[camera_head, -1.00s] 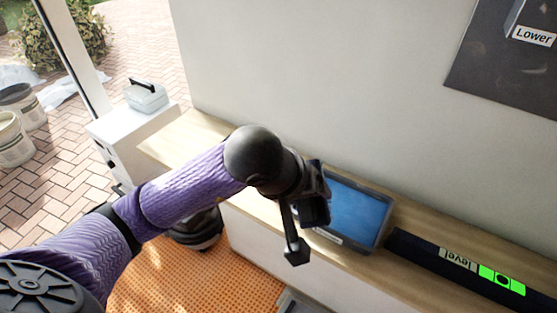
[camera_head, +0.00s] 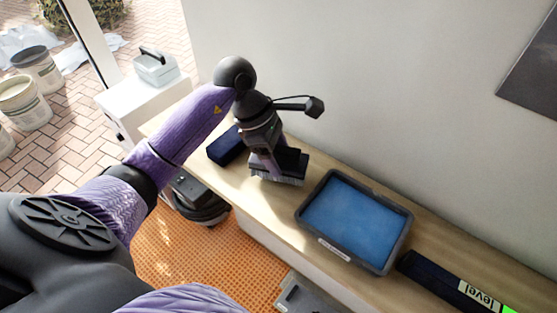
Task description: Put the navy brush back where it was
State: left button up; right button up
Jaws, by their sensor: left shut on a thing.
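My left gripper (camera_head: 270,158) reaches over the wooden counter, pointing down. It is shut on the navy brush (camera_head: 291,165), which looks very dark here and has a pale bristle edge along its lower side. The gripper hides part of the brush. The brush is at or just above the counter top; I cannot tell whether it touches. It is left of the blue tray, with a strip of bare wood between. A separate navy block (camera_head: 226,148) lies on the counter just left of the gripper. My right gripper is not in view.
The dark-rimmed tray with blue contents (camera_head: 409,228) stands on the counter (camera_head: 252,205). A black level (camera_head: 430,276) lies to its right. A white cabinet with a clear-lidded box (camera_head: 156,70) is at the back left. The wall runs close behind the counter.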

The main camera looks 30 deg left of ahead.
pick_arm(q)
jog(key=shift+f, duration=0.85)
jog(key=shift+f, duration=0.1)
jog(key=o, duration=1.1)
jog(key=p+v, duration=0.1)
jog(key=v, duration=1.1)
